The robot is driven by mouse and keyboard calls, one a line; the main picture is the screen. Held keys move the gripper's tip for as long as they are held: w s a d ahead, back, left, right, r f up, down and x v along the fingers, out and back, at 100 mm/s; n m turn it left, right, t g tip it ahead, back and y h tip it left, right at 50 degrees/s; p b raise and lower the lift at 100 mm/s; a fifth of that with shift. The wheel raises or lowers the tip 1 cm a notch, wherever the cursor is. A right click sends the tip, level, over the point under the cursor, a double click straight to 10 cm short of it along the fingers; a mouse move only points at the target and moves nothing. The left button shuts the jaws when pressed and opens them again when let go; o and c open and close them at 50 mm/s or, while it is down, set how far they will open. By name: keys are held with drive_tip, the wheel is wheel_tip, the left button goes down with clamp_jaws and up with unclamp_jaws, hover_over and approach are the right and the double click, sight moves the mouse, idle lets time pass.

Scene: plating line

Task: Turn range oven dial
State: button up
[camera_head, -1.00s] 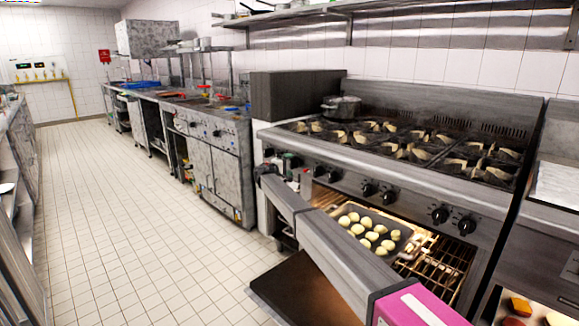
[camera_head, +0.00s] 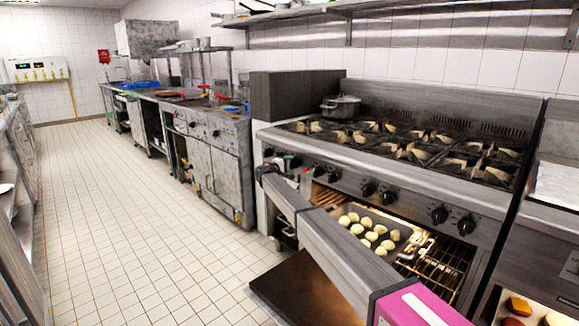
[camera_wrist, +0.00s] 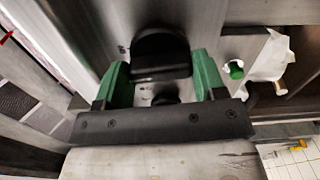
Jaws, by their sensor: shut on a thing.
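The range (camera_head: 405,180) stands at the right in the head view, with a row of black dials along its front panel. My gripper (camera_head: 291,163) is at the left end of this panel, at the end of my arm, which reaches in from the lower right. In the wrist view, my gripper's green fingers (camera_wrist: 162,78) stand either side of a black dial (camera_wrist: 160,52) on the metal panel and are shut on it. The dial's markings are too blurred to read. In the head view my gripper and arm hide the held dial.
Below the panel, the oven is open, with a tray of pale round pieces (camera_head: 372,235) on a wire rack (camera_head: 440,262). The oven door (camera_head: 300,285) is lowered under my arm. A pot (camera_head: 341,107) stands on the range top. The tiled floor (camera_head: 140,210) at left is clear.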

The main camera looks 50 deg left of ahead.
drive_tip(key=n, duration=1.1)
drive_tip(key=shift+s+f, duration=0.1)
idle(0.5)
drive_tip(key=o, duration=0.9)
drive_tip(key=shift+o, duration=0.2)
drive_tip(key=shift+s, duration=0.1)
drive_tip(key=s, duration=1)
drive_tip(key=shift+s, duration=0.25)
